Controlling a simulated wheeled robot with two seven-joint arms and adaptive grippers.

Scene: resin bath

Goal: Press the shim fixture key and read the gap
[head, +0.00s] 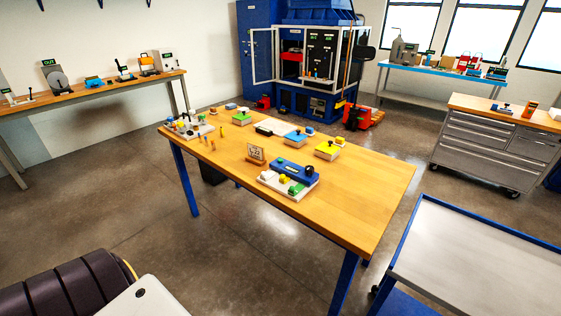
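A wooden worktable (364,194) with blue legs stands in the middle of the head view. Near its front edge sits a blue and white device (278,187) with a black round part, a yellow piece and a green piece; it may be the shim fixture, but I cannot make out which part is the key. A small framed sign or display (256,153) stands just behind it to the left, its text too small to read surely. Neither of my grippers shows.
Green (242,118), blue (295,139) and yellow (328,150) blocks and small pegs stand farther back on the table. A steel cart (480,265) is at front right, a drawer cabinet (490,140) behind it. Open floor lies before the table.

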